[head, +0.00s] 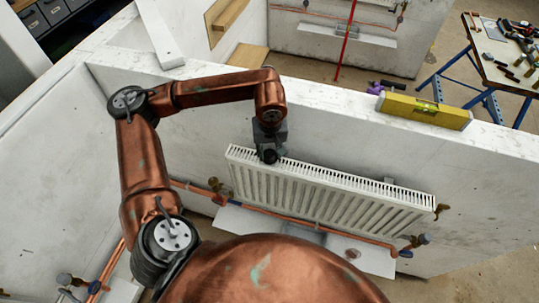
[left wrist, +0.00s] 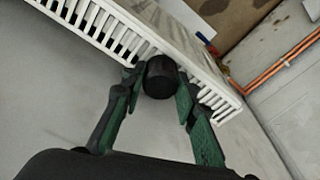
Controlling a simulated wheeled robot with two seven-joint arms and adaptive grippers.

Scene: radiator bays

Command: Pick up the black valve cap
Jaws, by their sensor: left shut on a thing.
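The black valve cap (left wrist: 160,76) is a short dark cylinder between the two green-padded fingers of my left gripper (left wrist: 158,88) in the left wrist view. The gripper is shut on it. In the head view my left gripper (head: 268,150) points down at the left end of the white radiator's top grille, with the dark cap (head: 269,157) at its tip. The radiator (head: 330,192) also shows behind the cap in the left wrist view (left wrist: 115,30). I cannot tell whether the cap touches the grille. My right gripper is not in view.
A white partition wall (head: 480,165) stands behind the radiator, with a yellow spirit level (head: 424,111) on its top. Copper pipe (head: 290,218) and valves (head: 413,243) run below the radiator. A workbench with tools (head: 505,55) stands at the back right.

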